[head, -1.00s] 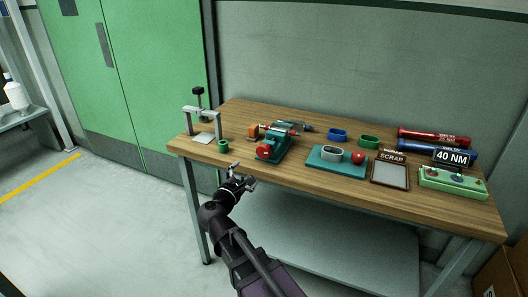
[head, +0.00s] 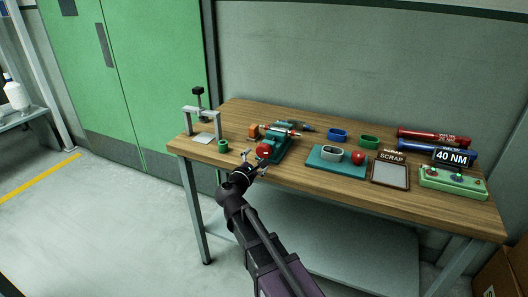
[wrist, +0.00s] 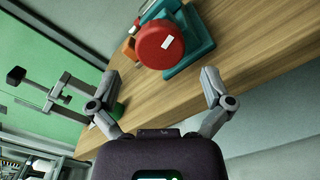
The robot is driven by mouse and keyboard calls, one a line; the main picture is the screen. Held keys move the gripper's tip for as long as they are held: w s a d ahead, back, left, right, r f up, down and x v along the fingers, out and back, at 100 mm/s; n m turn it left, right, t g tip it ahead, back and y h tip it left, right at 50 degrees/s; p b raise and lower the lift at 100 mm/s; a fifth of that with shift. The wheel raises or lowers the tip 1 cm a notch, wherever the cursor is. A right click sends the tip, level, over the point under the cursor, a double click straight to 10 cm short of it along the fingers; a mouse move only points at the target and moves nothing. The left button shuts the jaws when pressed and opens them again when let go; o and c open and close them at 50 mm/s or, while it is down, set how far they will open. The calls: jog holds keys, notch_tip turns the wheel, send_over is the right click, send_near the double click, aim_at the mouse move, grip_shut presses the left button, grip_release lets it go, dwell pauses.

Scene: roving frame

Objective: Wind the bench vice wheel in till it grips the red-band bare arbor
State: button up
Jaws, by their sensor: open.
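The teal bench vice (head: 281,143) stands near the front edge of the wooden bench, left of its middle. Its red wheel (head: 263,151) faces the front edge. In the wrist view the wheel (wrist: 160,45) is a round red disc with a small white mark, ahead of my gripper. A pale bar with a red part (head: 283,131), perhaps the red-band arbor, lies at the top of the vice; whether the jaws touch it I cannot tell. My gripper (wrist: 158,98) is open and empty, its fingers spread wide, just short of the wheel and apart from it.
A grey press frame (head: 202,124) and green ring (head: 223,146) stand left of the vice. An orange block (head: 253,131) is beside it. Right are a teal tray (head: 326,166), a scrap tray (head: 390,174), a green switch box (head: 452,183) and torque wrenches (head: 433,137).

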aim_at(262, 153)
jog(key=shift+x, duration=2.9)
jog(key=c, duration=1)
